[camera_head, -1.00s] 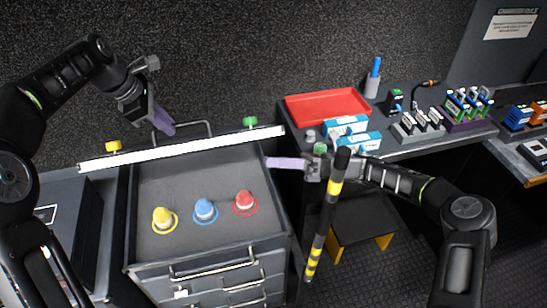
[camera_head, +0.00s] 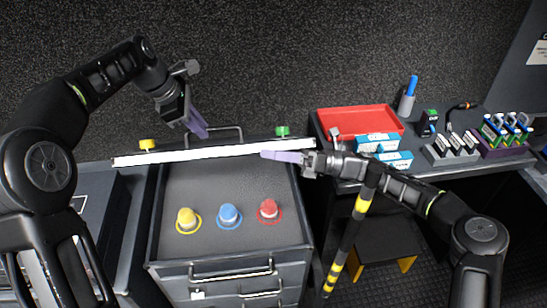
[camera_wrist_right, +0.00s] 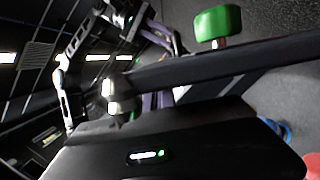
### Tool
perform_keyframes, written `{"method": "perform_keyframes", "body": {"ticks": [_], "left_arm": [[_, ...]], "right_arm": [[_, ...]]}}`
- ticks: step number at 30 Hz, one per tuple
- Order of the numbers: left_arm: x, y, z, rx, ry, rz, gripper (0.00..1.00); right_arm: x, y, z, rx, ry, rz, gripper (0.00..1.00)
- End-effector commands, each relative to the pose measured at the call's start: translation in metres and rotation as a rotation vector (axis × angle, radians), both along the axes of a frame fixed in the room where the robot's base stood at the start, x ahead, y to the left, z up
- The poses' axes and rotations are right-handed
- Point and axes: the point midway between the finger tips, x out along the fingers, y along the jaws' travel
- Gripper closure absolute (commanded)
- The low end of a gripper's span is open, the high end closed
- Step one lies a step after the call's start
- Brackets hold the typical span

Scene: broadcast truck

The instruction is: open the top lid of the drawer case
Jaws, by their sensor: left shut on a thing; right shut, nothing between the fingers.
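The grey drawer case (camera_head: 290,235) stands at lower centre in the head view. Its top bears yellow (camera_head: 187,219), blue (camera_head: 228,215) and red (camera_head: 268,209) knobs in matching rings. A long white bar (camera_head: 185,155) crosses its rear edge, and a handle (camera_head: 226,129) rises behind the bar. My left gripper (camera_head: 199,124) is shut at this handle's left part; the exact contact is hard to see. My right gripper (camera_head: 283,156) is shut and empty, its fingers overlapping the bar's right part. I cannot tell whether they touch it.
A yellow knob (camera_head: 147,144) and a green knob (camera_head: 283,131) stand behind the bar; the green one also shows in the right wrist view (camera_wrist_right: 218,24). A red tray (camera_head: 360,120) and blue-white boxes (camera_head: 385,150) lie on the right bench. A black-yellow pole (camera_head: 352,235) stands right of the case.

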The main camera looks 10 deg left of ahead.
Motion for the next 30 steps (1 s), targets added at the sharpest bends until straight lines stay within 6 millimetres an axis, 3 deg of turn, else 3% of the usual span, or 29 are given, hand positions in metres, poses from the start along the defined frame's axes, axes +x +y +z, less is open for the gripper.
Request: {"method": "perform_keyframes", "body": {"ticks": [5,12,19,20,21,27,30], "left_arm": [[0.001,0.005,-0.005,0.009,0.000,0.006,1.00],[-0.001,0.004,-0.007,0.008,0.010,0.003,1.00],[-0.003,0.002,-0.008,0.005,0.018,0.001,1.00],[-0.003,0.002,-0.008,0.005,0.018,0.000,0.85],[-0.003,0.002,-0.008,0.004,0.018,0.000,0.82],[-0.003,0.002,-0.007,0.004,0.018,-0.001,0.66],[-0.003,0.002,-0.004,0.005,0.016,-0.001,0.66]], "right_arm": [[0.002,0.001,0.002,-0.003,0.005,0.000,1.00],[0.019,0.004,0.025,-0.011,0.057,-0.005,1.00],[0.022,0.003,0.028,-0.009,0.056,-0.012,1.00],[0.022,0.003,0.028,-0.009,0.056,-0.012,1.00],[0.022,0.003,0.028,-0.009,0.056,-0.012,1.00],[0.022,0.003,0.028,-0.009,0.055,-0.012,1.00],[0.022,0.003,0.028,-0.009,0.055,-0.012,1.00]]}}
